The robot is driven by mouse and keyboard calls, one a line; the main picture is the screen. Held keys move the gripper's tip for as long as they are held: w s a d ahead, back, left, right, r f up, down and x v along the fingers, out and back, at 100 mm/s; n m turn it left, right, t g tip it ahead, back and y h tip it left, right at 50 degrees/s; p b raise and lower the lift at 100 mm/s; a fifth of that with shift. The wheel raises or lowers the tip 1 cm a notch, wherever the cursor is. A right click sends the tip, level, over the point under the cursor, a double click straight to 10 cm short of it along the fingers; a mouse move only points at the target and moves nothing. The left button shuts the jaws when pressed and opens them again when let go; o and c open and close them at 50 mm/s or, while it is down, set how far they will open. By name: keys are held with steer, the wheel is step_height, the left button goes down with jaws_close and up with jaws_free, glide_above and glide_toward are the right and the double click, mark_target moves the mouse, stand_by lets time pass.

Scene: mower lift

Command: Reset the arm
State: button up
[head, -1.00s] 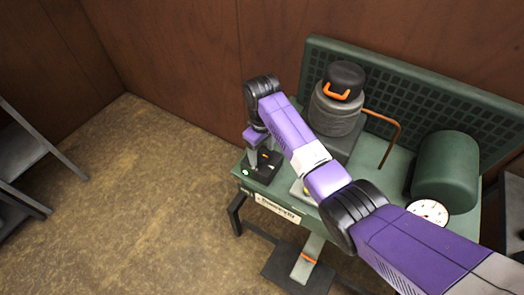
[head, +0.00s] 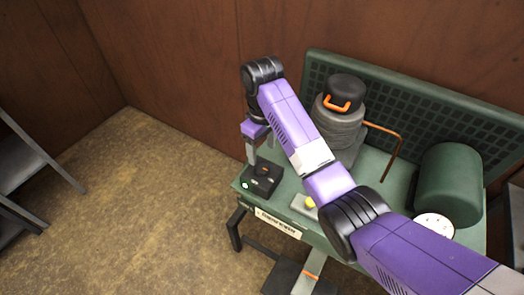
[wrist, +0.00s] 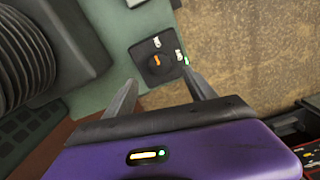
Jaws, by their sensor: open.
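My purple arm reaches across the green bench, and my gripper (head: 251,153) hangs above its left end. In the wrist view my gripper (wrist: 160,93) is open with two grey fingers spread and nothing between them. A black switch box (head: 262,180) with an orange-marked knob sits on the bench corner below the fingers. The box (wrist: 165,62) shows just beyond the fingertips in the wrist view, apart from them as far as I can tell. A small green light (wrist: 186,61) glows at its edge. The labels beside the knob are too small to read surely.
A grey ribbed cylinder (head: 340,128) with a black cap and orange handle stands on the bench. A copper pipe (head: 396,143), green tank (head: 450,180) and pale gauge (head: 434,226) are to the right. A perforated panel (head: 420,105) backs the bench. Open floor (head: 150,200) lies left.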

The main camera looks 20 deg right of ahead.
stand_by(0.3)
steer(key=w+a+r+m+t+y, duration=0.1)
steer(key=w+a+r+m+t, duration=0.15)
steer(key=w+t, duration=0.7)
steer(key=s+d+m+t+b, duration=0.1)
steer(key=s+t+b, duration=0.1)
steer(key=s, duration=2.4)
steer(key=s+d+f+m+t+h+b, duration=0.1)
steer(key=s+t+b, duration=0.2)
steer(key=s, duration=2.4)
steer(key=shift+s+d+m+b, duration=0.15)
steer(key=shift+m+b, duration=0.2)
steer(key=shift+b, duration=0.2)
